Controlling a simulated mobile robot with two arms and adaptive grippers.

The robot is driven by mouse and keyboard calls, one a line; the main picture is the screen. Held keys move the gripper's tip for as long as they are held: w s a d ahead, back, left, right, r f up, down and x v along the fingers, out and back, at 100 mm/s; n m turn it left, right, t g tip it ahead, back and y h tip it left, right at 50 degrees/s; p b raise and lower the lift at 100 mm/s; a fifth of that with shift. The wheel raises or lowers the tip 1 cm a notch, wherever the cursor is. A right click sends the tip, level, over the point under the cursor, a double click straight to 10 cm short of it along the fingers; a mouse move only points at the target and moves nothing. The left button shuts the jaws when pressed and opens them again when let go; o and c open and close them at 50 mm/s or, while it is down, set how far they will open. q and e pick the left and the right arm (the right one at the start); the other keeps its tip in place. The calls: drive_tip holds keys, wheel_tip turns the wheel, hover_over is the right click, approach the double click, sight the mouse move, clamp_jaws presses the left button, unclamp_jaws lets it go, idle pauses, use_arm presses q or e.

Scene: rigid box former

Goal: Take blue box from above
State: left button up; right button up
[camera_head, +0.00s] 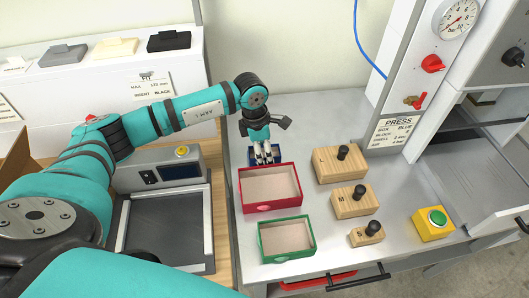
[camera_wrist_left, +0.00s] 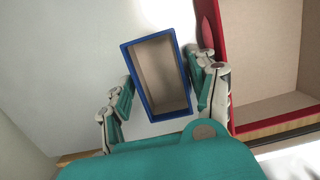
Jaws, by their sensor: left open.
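The blue box (camera_wrist_left: 160,75) is an open, empty tray with a blue rim and a brown inside. In the head view the blue box (camera_head: 254,156) is mostly hidden behind my left gripper, just behind the red box (camera_head: 270,188). My left gripper (camera_head: 265,157) points down over it from above. In the left wrist view, the fingers of my left gripper (camera_wrist_left: 165,88) are spread, one on each side of the blue box. The right finger is in the narrow gap beside the red box (camera_wrist_left: 222,60). Contact with the blue box cannot be told. My right gripper is not in view.
A green box (camera_head: 287,239) stands in front of the red one. Wooden blocks with black knobs (camera_head: 342,163) stand to the right, with a yellow button box (camera_head: 433,224) beyond. The press panel (camera_head: 400,125) rises at the back right. A grey scale-like device (camera_head: 165,175) is at left.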

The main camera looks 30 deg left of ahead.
use_arm(q)
drive_tip(key=shift+f, duration=0.25)
drive_tip(key=shift+f+b, duration=0.2)
drive_tip(key=shift+b, duration=0.15)
drive_tip(key=c, duration=0.8)
